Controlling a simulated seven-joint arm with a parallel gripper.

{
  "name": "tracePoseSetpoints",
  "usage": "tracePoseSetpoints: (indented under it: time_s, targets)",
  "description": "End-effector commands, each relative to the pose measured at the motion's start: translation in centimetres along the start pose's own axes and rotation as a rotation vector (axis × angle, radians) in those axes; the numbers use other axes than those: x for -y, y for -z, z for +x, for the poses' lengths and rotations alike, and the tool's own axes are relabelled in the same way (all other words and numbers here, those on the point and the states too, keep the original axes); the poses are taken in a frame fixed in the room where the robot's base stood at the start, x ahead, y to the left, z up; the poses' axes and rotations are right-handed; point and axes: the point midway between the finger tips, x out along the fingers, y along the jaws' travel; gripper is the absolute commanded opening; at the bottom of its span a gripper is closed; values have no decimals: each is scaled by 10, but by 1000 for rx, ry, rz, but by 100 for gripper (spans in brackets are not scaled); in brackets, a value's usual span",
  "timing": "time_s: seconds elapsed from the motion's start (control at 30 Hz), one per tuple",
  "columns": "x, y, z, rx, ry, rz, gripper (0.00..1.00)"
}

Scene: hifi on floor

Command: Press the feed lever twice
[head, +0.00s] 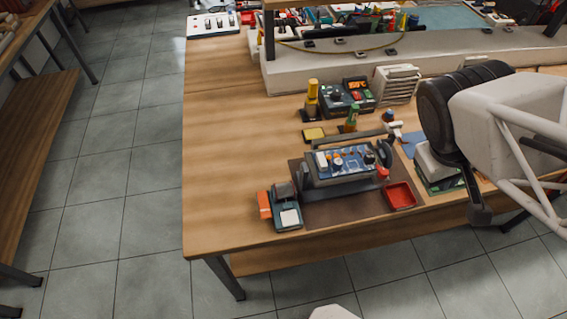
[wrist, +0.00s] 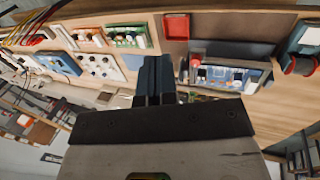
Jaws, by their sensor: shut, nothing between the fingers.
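A small dark teal device (head: 287,224) with a white pad (head: 290,217) and an orange side part (head: 264,205) stands at the front left of the workbench. It also shows at the right edge of the wrist view (wrist: 300,44). It may carry the feed lever, but I cannot tell a lever for certain. My gripper (head: 480,213) hangs at the right, over the bench's front edge, well apart from that device. In the wrist view its dark fingers (wrist: 154,75) are together with nothing between them.
A circuit board (head: 345,163) sits in a holder on a brown mat (head: 330,212), between device and gripper. A red tray (head: 400,195) lies right of it. Bottles and a dark control unit (head: 347,97) stand behind. The bench top (head: 225,170) is bare at left.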

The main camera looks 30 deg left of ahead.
Motion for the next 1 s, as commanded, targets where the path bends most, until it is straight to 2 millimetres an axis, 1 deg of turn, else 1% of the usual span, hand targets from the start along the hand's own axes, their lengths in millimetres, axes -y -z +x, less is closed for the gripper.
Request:
tracePoseSetpoints:
  time_s: [0.1,0.37,0.67,1.0]
  targets:
    - [10,10,1,1,-20,-68,0]
    - [32,31,2,0,-69,-205,0]
    - [61,54,3,-5,-128,-365,0]
    - [98,77,3,-17,-201,-543,0]
